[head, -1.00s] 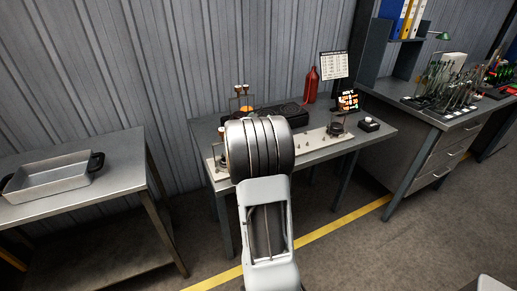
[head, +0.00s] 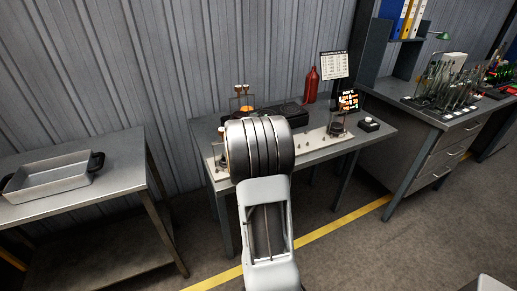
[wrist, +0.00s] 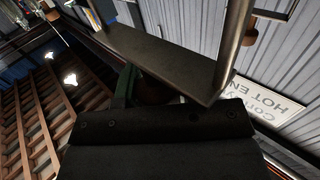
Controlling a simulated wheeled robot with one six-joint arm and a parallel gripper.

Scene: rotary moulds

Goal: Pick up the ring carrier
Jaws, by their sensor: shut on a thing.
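In the wrist view, what looks like the ring carrier (wrist: 160,58) is a wide grey metal bar with a round upright and a brown knob, close in front of the camera. My gripper (wrist: 140,95) is shut on it; the dark gripper body fills the bottom and hides most of the grip. In the head view, my arm hides the gripper and whatever it holds. Beside my arm, a stand with two brown-knobbed posts (head: 240,94) shows behind, and a round dark piece with uprights (head: 337,126) is at the right end of the pale board (head: 312,142).
The middle table (head: 352,143) also holds a red bottle (head: 312,84), a lit display (head: 348,101) and a small button box (head: 369,124). A metal tray (head: 50,178) sits on the left table. A tool-filled bench (head: 425,125) stands right. Open floor lies in front.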

